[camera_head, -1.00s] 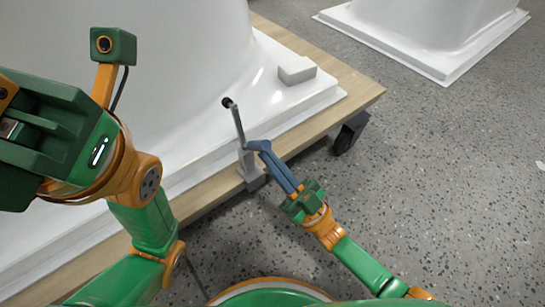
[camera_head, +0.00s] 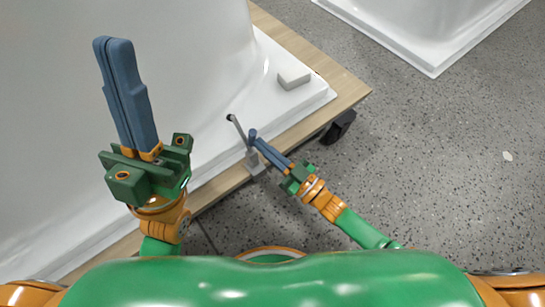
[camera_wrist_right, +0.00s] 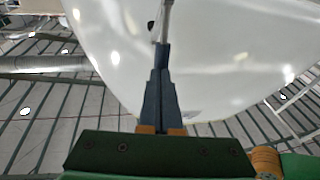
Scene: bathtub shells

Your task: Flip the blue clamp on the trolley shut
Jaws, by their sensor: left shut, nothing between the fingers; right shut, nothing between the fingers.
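The clamp (camera_head: 252,161) sits on the edge of the trolley (camera_head: 348,88), beside the white shell's rim. It looks grey rather than blue. Its lever (camera_head: 238,130) sticks up, tilted left, with a black tip. My right gripper (camera_head: 254,136) is shut and empty, its blue fingertips close beside the lever's lower part; I cannot tell whether they touch. In the right wrist view the shut fingers (camera_wrist_right: 162,46) point at a grey rod (camera_wrist_right: 166,20), which looks like the lever. My left gripper (camera_head: 113,41) is shut and empty, raised at the left with fingers pointing up.
The large white shell (camera_head: 215,75) fills the left and stands on the trolley. A small white block (camera_head: 293,78) lies on its rim. A black caster (camera_head: 339,125) is under the trolley's corner. A second white shell (camera_head: 432,62) is at upper right. Speckled floor at right is clear.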

